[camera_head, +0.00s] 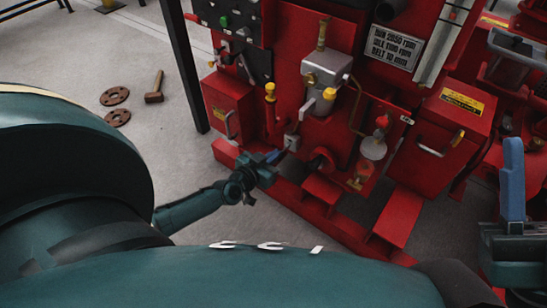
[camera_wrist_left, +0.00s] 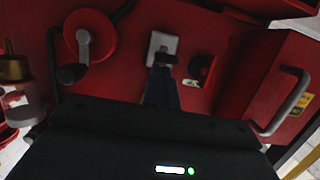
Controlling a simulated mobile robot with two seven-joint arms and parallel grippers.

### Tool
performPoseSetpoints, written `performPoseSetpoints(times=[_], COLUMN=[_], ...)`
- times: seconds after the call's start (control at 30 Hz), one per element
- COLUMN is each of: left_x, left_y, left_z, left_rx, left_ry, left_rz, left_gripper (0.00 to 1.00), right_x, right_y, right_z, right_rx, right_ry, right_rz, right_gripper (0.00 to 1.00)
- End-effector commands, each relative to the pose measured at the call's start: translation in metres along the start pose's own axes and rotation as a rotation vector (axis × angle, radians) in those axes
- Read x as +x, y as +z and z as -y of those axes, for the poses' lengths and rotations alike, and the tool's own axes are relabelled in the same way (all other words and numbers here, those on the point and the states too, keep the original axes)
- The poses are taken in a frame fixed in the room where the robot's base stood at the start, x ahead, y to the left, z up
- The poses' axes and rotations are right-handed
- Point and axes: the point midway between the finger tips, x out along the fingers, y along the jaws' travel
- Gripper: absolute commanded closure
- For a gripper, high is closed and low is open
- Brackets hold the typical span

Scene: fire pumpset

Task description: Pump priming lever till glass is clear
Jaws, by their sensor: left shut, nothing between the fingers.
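The pump set (camera_head: 300,80) is a red machine with a small grey plate and a short dark lever (camera_head: 291,143) low on its front. In the left wrist view the grey plate (camera_wrist_left: 163,44) is straight ahead, with a dark stub on it. My left gripper (camera_head: 275,156) is shut and empty, its blue tips close to this lever; I cannot tell whether they touch. In the wrist view the tips (camera_wrist_left: 162,80) are dark and together. A pale round glass (camera_head: 373,147) sits right of the lever; its clearness is too small to judge. My right gripper (camera_head: 513,180) shows one blue finger at the right edge.
Red boxes with handles stand left (camera_head: 228,105) and right (camera_head: 455,120) of the lever. A red round part with a grey handle (camera_wrist_left: 88,40) is left in the wrist view. A hammer (camera_head: 154,88) and rusty discs (camera_head: 115,96) lie on open floor.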

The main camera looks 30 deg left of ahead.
Motion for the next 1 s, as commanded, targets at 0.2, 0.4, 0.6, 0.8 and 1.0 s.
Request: performPoseSetpoints(times=[0.2,0.4,0.6,0.8,1.0], left_x=[-0.0002,-0.001,-0.0027,-0.0043,-0.0069], left_y=[-0.0005,0.0004,0.0036,0.0058,0.0086], left_z=[0.0002,0.0006,0.0004,0.0001,-0.0002], left_rx=[0.0,0.004,0.002,0.001,0.002], left_ry=[0.0,0.0,-0.001,0.0,0.0], left_rz=[-0.001,-0.017,-0.048,-0.068,-0.091], left_gripper=[1.0,1.0,1.0,1.0,1.0], right_x=[0.0002,0.0017,-0.0011,-0.0021,-0.0028], right_y=[-0.0003,-0.0012,0.004,0.0059,0.0077], right_z=[-0.0002,-0.001,0.0007,0.0018,0.0026], right_rx=[0.0,0.002,0.02,0.034,0.048], right_ry=[0.0,0.0,0.001,0.003,0.008], right_rz=[0.0,0.004,0.04,0.055,0.07], right_gripper=[0.57,0.57,0.57,0.57,0.57])
